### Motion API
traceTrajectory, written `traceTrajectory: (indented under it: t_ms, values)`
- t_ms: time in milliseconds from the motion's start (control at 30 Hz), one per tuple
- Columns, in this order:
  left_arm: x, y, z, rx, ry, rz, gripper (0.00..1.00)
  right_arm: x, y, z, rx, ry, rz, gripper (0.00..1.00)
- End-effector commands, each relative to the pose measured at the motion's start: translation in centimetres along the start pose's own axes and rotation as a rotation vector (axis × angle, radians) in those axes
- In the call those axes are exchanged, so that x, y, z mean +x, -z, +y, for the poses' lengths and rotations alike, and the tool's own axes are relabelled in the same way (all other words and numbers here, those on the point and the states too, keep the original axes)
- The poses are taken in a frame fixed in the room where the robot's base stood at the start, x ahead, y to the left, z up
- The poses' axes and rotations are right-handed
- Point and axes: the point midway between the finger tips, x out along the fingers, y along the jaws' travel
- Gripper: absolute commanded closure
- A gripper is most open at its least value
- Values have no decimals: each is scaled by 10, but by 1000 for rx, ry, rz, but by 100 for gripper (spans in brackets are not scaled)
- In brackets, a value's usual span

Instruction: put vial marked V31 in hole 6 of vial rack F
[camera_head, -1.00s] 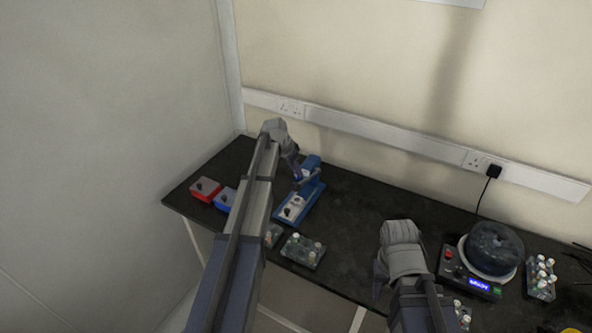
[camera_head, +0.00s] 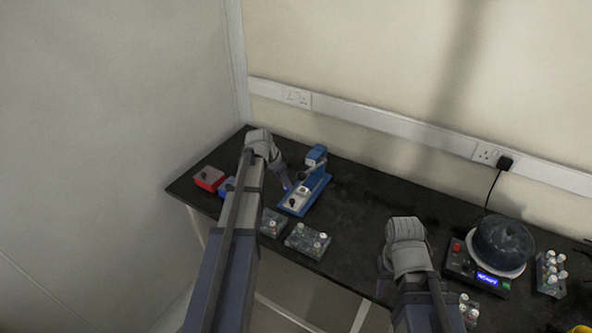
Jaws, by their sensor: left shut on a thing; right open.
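My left gripper (camera_head: 287,185) is over the left edge of a blue bench device, pointing down. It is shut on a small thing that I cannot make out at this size. Vial racks with white-capped vials stand on the black bench: a small one (camera_head: 272,223) partly beside my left arm, one (camera_head: 307,241) at the front edge, one (camera_head: 469,311) partly hidden by my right arm, and one (camera_head: 551,274) at the far right. Their letters, and the mark V31, are too small to read. My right gripper (camera_head: 382,287) is open and empty at the bench's front edge, partly hidden by its own wrist.
The blue device (camera_head: 318,188) has a raised head and a white piece with a black knob on its base. A red box (camera_head: 208,178) and a blue box (camera_head: 228,186) lie left. A centrifuge-like machine (camera_head: 503,246) stands right. The middle bench is clear.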

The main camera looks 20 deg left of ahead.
Motion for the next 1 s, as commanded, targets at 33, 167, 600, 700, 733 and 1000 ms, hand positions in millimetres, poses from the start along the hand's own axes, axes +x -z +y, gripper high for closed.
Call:
traceTrajectory:
  t_ms: [33, 167, 600, 700, 733, 1000]
  values:
    - [13, -23, 8, -1, 0, 0, 100, 21, 1, -2, 0, 0, 0, 50]
    - [21, -49, 16, -2, -1, 0, 100, 38, 2, -4, 1, 0, 0, 50]
    - [25, -68, 22, 0, -2, 1, 100, 48, 3, -5, 1, 0, 0, 50]
    - [27, -69, 22, 0, -2, 1, 100, 51, 3, -5, 1, 0, 0, 50]
    - [28, -70, 22, 0, -2, 1, 100, 53, 3, -5, 1, 0, 0, 50]
    - [46, -77, 22, 0, -2, 1, 100, 71, 4, -7, 1, 0, 0, 50]
